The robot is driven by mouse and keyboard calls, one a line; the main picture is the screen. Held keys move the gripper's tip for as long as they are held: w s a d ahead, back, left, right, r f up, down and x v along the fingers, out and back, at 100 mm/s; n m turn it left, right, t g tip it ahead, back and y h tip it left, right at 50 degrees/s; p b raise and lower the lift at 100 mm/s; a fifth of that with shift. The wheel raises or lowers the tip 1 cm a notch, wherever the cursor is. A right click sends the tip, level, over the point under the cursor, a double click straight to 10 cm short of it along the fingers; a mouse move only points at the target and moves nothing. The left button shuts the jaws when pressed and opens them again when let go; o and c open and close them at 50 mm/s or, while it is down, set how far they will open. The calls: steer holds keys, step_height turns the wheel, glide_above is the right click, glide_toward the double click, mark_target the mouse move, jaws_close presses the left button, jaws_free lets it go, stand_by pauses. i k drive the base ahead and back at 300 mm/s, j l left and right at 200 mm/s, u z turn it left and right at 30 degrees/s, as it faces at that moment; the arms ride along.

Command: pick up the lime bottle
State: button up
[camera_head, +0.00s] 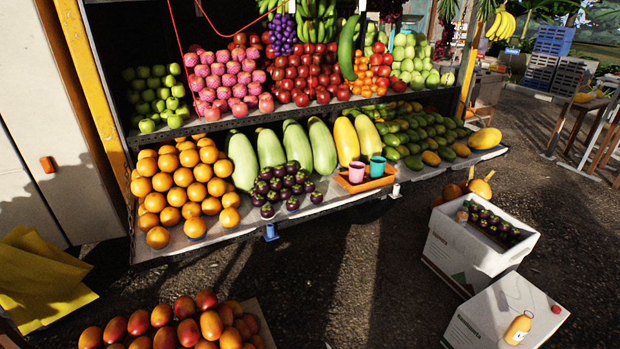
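No bottle in the head view is plainly lime-coloured. A small orange-yellow bottle (518,328) lies tilted on top of the closed white box (478,325) at the lower right. A second small bottle-like thing with a greenish top (462,212) shows at the left edge of the open white box (447,245), beside dark purple fruit; it is too small to tell more. I cannot tell which one is the lime bottle. My gripper is not in view.
The fruit stand's lower shelf (228,237) holds oranges, melons, mangosteens and an orange tray (365,182) with two cups. A crate of reddish fruit (185,325) stands at the bottom left. The asphalt (345,270) between it and the white boxes is clear.

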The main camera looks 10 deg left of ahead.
mark_target(518, 327)
steer(key=i+j+u, duration=0.15)
steer(key=i, duration=0.75)
steer(key=i+z, duration=0.15)
steer(key=z, duration=1.15)
steer(key=i+j+z, duration=0.15)
steer(key=i+j, duration=0.2)
steer(key=i, duration=0.1)
